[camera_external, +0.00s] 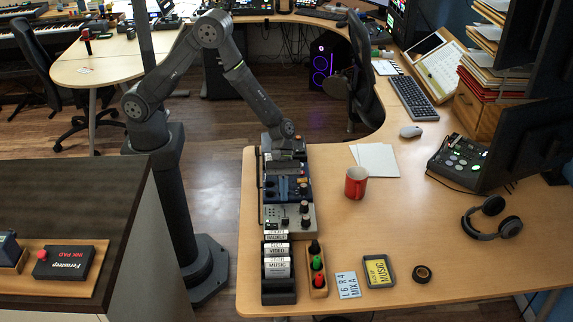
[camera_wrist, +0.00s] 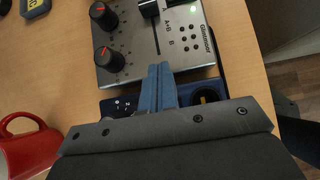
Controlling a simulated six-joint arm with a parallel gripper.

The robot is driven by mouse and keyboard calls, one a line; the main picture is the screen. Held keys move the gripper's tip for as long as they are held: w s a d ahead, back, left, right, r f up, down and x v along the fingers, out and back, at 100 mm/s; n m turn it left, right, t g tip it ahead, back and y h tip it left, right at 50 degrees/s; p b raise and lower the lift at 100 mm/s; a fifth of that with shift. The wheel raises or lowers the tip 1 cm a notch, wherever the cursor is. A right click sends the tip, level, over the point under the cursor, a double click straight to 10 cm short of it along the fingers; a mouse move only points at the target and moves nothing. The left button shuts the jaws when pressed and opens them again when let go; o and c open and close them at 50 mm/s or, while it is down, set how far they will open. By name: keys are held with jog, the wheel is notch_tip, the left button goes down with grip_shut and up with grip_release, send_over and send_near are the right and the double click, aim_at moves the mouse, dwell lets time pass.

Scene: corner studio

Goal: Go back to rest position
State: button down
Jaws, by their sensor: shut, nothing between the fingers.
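My gripper (camera_external: 283,188) is at the end of my arm, pointing down over the row of devices along the left part of the wooden desk (camera_external: 410,240). In the wrist view my gripper (camera_wrist: 160,70) shows its blue-grey fingers pressed together with nothing between them. The fingertips appear over the near edge of a silver switcher (camera_wrist: 190,55) with black knobs. A dark blue device (camera_wrist: 122,104) lies partly hidden beneath the fingers. I cannot tell the exact height above the devices.
A red mug (camera_external: 356,182) stands just right of the devices, and also shows in the wrist view (camera_wrist: 28,152). A dark-topped counter (camera_external: 70,200) is at left.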

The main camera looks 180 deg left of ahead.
jog(key=shift+s+r, duration=0.4)
jog(key=shift+s, duration=0.05)
